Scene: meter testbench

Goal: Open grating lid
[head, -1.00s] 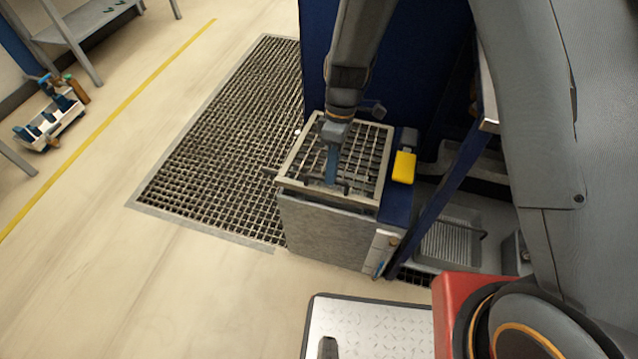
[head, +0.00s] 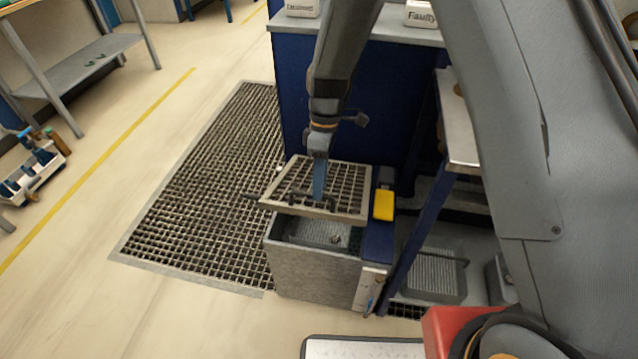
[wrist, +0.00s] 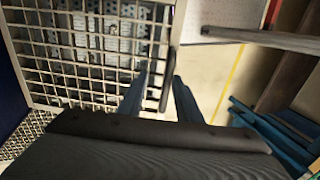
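The grating lid (head: 345,187) is a metal mesh in a pale frame. It is tilted up at the front over a grey box (head: 312,272), with a gap showing the box's inside. Dark handle parts show at its front and left edges.
A yellow block (head: 384,205) sits right of the lid on a blue part. A blue cabinet (head: 300,100) stands behind. A large floor grating (head: 195,190) lies to the left. A blue table leg (head: 412,240) and a grey tray (head: 432,272) are at the right.

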